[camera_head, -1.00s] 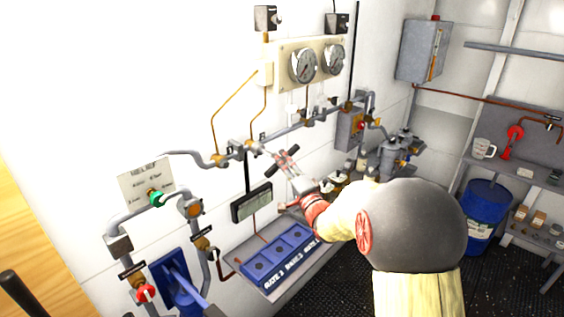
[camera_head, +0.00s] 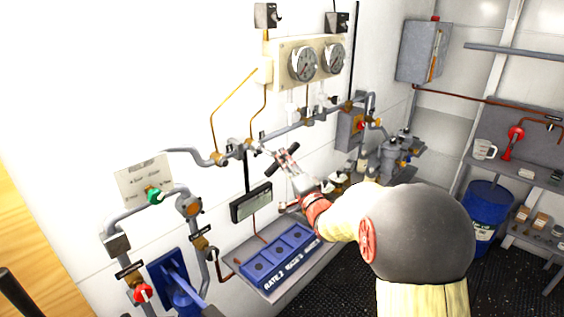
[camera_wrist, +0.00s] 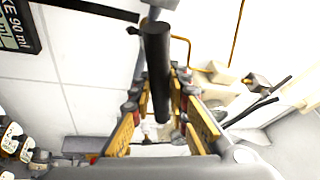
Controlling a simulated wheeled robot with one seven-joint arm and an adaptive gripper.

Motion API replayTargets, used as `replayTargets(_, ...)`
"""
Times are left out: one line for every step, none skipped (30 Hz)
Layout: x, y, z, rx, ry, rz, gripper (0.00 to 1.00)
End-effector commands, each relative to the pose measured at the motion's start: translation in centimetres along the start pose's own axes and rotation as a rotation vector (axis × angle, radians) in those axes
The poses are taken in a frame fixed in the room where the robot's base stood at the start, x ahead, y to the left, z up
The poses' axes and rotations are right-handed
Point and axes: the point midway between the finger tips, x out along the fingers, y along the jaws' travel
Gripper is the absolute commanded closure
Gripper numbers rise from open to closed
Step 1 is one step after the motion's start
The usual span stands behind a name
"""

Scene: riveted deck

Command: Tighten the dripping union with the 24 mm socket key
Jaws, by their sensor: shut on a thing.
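A socket key with a black T-handle (camera_head: 276,161) is held in my gripper (camera_head: 288,163), in front of the wall pipework. In the wrist view the black bar (camera_wrist: 157,75) stands between the yellow fingers of my gripper (camera_wrist: 163,118), which are shut on the key. A grey part of the key (camera_wrist: 155,12) shows past the bar. The pipe run carries several brass unions, one (camera_head: 219,159) at left and another (camera_head: 250,146) just up and left of the key. The key appears apart from them. I cannot make out a drip or the key's size marking.
Below are a dark display (camera_head: 251,203) and a blue tray (camera_head: 280,259) on a shelf. Valves with a green knob (camera_head: 153,196) and a red knob (camera_head: 143,292) stand at left. Gauges (camera_head: 303,64) hang above. A blue drum (camera_head: 487,211) stands at right.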

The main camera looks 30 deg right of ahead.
Motion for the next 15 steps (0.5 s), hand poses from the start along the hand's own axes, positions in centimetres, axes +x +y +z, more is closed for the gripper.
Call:
replayTargets(0.05, -0.13, -0.01, -0.001, 0.000, -0.002, 1.00)
replayTargets(0.05, -0.13, -0.01, -0.001, 0.000, -0.002, 1.00)
replayTargets(0.05, -0.13, -0.01, -0.001, 0.000, -0.002, 1.00)
replayTargets(0.05, -0.13, -0.01, -0.001, 0.000, -0.002, 1.00)
replayTargets(0.05, -0.14, -0.01, -0.001, 0.000, -0.002, 1.00)
replayTargets(0.05, -0.14, -0.01, -0.001, 0.000, -0.002, 1.00)
replayTargets(0.04, -0.14, -0.02, -0.001, 0.000, -0.002, 1.00)
replayTargets(0.02, -0.14, -0.03, -0.001, 0.000, -0.002, 1.00)
replayTargets(-0.02, -0.15, -0.05, -0.001, 0.000, -0.002, 1.00)
replayTargets(-0.06, -0.15, -0.07, -0.001, 0.000, -0.002, 1.00)
replayTargets(-0.12, -0.16, -0.10, -0.001, 0.000, -0.002, 1.00)
replayTargets(-0.22, -0.17, -0.16, -0.001, 0.001, -0.002, 1.00)
replayTargets(-0.31, -0.18, -0.20, -0.001, 0.001, -0.002, 1.00)
replayTargets(-0.41, -0.19, -0.25, -0.001, 0.001, -0.002, 1.00)
replayTargets(-0.55, -0.21, -0.32, -0.001, 0.001, -0.002, 1.00)
